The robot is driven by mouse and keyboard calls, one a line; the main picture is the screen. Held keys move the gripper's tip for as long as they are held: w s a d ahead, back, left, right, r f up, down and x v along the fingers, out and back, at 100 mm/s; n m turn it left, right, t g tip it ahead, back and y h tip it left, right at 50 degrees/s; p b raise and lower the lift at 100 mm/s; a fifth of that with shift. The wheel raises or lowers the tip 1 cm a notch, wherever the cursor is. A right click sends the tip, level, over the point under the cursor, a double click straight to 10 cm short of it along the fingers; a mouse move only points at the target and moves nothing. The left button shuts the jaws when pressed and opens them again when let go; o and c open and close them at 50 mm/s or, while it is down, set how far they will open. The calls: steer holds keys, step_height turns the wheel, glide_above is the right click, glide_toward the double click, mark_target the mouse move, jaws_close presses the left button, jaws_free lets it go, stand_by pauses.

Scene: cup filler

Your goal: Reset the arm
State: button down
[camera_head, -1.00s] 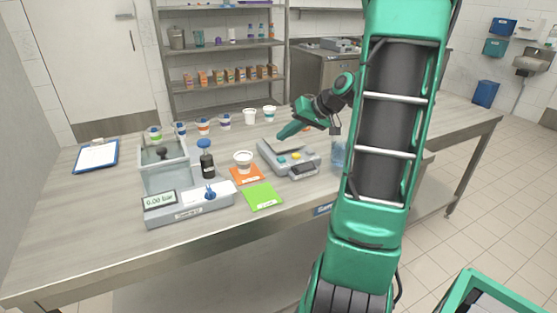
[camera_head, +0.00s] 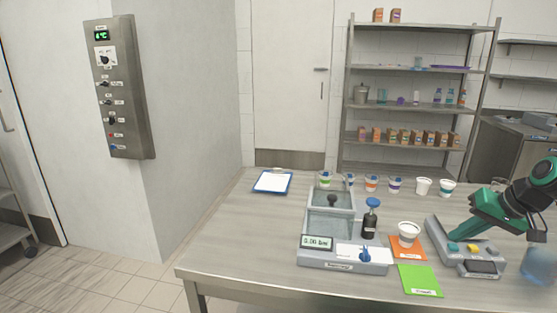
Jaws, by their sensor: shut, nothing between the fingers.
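My arm comes in from the right edge, and its green gripper (camera_head: 456,234) points down and left over the grey device with coloured buttons (camera_head: 470,262). The gripper is shut with nothing in it. I cannot tell whether its tip touches the device or hovers just above it. Part of the device's top is hidden behind the gripper. A white cup (camera_head: 408,236) stands left of the device, at the orange card (camera_head: 404,254).
The filler machine (camera_head: 330,255) with a gauge display stands left of a dark bottle (camera_head: 370,222). A green card (camera_head: 419,281) lies in front. Several cups line the table's back, beside a clipboard (camera_head: 272,181). A blue translucent container (camera_head: 538,264) is at far right. A wall panel (camera_head: 118,90) hangs left.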

steer(key=s+a+g+h, duration=0.1)
steer(key=s+a+g, duration=0.2)
steer(key=s, duration=0.8)
steer(key=s+a+f+m+g+h, duration=0.1)
steer(key=s+a+g, duration=0.2)
steer(key=s+a, duration=0.4)
steer(key=s, duration=0.5)
steer(key=shift+s+a+f+m, duration=0.15)
steer(key=shift+s+a+m, duration=0.15)
